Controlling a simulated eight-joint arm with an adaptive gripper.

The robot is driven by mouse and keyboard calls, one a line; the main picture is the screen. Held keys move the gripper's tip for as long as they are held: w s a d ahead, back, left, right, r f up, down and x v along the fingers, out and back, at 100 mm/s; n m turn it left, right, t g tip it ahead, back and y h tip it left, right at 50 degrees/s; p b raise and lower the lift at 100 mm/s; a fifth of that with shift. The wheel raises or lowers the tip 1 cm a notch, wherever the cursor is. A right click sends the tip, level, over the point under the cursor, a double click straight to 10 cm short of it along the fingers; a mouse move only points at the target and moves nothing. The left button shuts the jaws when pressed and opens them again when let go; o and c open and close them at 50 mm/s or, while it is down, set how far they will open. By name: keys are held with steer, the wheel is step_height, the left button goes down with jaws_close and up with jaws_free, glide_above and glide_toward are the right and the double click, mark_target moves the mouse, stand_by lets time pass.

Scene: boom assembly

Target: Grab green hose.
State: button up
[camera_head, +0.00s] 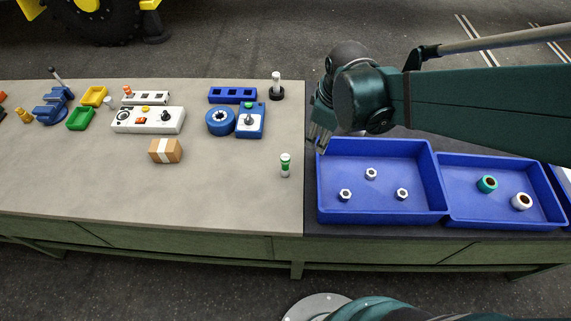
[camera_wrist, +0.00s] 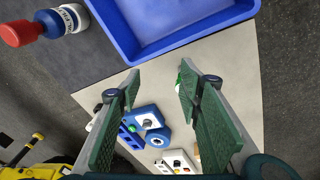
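A short green hollow cylinder (camera_head: 487,184), which looks like the green hose, lies in the right blue tray (camera_head: 448,201). A similar white cylinder (camera_head: 521,201) lies beside it. My gripper (camera_head: 320,135) is above the back left corner of the left blue tray (camera_head: 330,217), well to the left of the green cylinder. In the wrist view my gripper (camera_wrist: 160,72) is open, with nothing between its fingers. The green cylinder does not show in the wrist view. A blue tray (camera_wrist: 130,45) shows at the top there, partly cut off.
Several nuts (camera_head: 371,174) lie in the left tray. A small green and white upright item (camera_head: 285,165) stands near the grey table's (camera_head: 230,190) right edge. A blue box with a knob (camera_head: 250,122), a white control panel (camera_head: 148,120) and a brown carton (camera_head: 166,151) are further left.

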mark_target(285, 157)
steer(key=a+f+n, duration=0.2)
steer(key=a+f, duration=0.1)
steer(key=f, duration=0.1)
steer(key=w+a+f+n+g, duration=0.1)
steer(key=a+f+n, duration=0.1)
steer(key=a+f, duration=0.1)
steer(key=w+a+f+n+g+b, duration=0.1)
steer(key=a+f+n, duration=0.2)
steer(key=f, duration=0.3)
steer(key=shift+a+h, duration=0.4)
steer(key=shift+a, duration=0.2)
steer(key=shift+a+f+n+g, duration=0.2)
steer(key=shift+f+n+g, duration=0.1)
steer(key=shift+f, duration=1.3)
steer(key=shift+s+f+b, duration=0.1)
steer(key=shift+f+b, duration=0.5)
steer(key=shift+f, duration=2)
steer(key=shift+c, duration=0.5)
steer(key=c, duration=1)
